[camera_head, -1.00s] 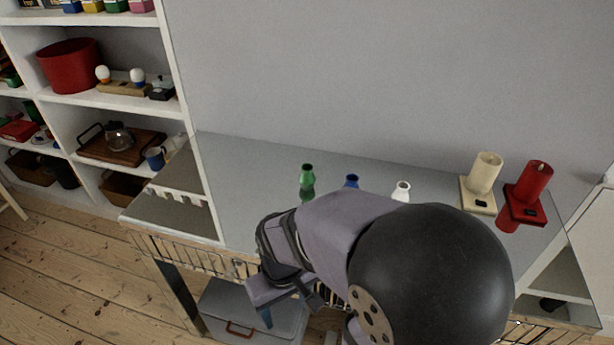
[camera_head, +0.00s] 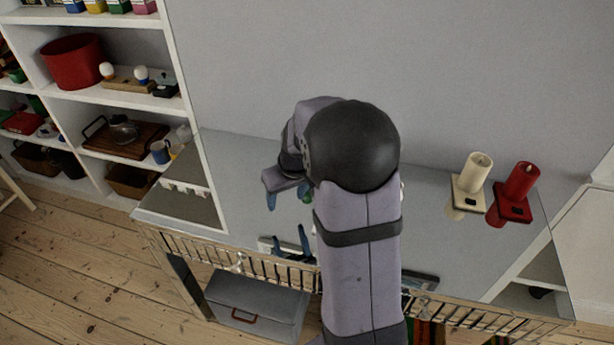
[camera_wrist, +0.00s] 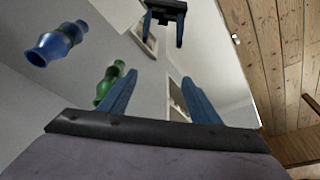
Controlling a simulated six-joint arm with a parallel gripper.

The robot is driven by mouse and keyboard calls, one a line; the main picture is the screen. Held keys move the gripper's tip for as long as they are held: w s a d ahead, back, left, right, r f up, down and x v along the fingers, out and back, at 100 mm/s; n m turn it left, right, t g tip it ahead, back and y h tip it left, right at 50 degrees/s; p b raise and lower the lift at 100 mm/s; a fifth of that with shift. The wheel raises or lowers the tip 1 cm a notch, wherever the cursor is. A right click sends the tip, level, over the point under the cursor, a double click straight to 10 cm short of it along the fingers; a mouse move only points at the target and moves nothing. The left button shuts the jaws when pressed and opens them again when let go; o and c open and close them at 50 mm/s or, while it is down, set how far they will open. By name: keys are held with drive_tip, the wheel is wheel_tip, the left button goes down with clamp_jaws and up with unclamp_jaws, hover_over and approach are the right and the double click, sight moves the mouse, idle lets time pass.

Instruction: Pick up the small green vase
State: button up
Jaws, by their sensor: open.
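The small green vase (camera_wrist: 106,84) shows in the wrist view, on the glossy grey tabletop (camera_head: 248,165). It stands left of the space between my fingers, and the left finger covers part of it.
A blue vase (camera_wrist: 57,44) stands farther left in the wrist view. A cream candle (camera_head: 476,172) and a red candle (camera_head: 521,181) stand on holders at the table's right. A wire rail (camera_head: 200,249) runs along the front edge. White shelves (camera_head: 170,60) are at left.

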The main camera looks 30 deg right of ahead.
drive_tip(key=w+d+r, duration=0.1)
drive_tip(key=w+d, duration=0.5)
drive_tip(key=d, duration=0.5)
drive_tip(key=shift+t, duration=0.4)
drive_tip(key=shift+w+p+x, duration=0.15)
drive_tip(key=shift+p+x, duration=0.5)
drive_tip(key=shift+x, duration=1.15)
drive_tip(key=shift+w+p+x, duration=0.1)
drive_tip(key=shift+p+x, duration=0.55)
drive_tip(key=shift+x, duration=1.1)
drive_tip(key=shift+d+r, duration=0.1)
drive_tip(key=shift+d, duration=0.05)
drive_tip(key=c, duration=1.1)
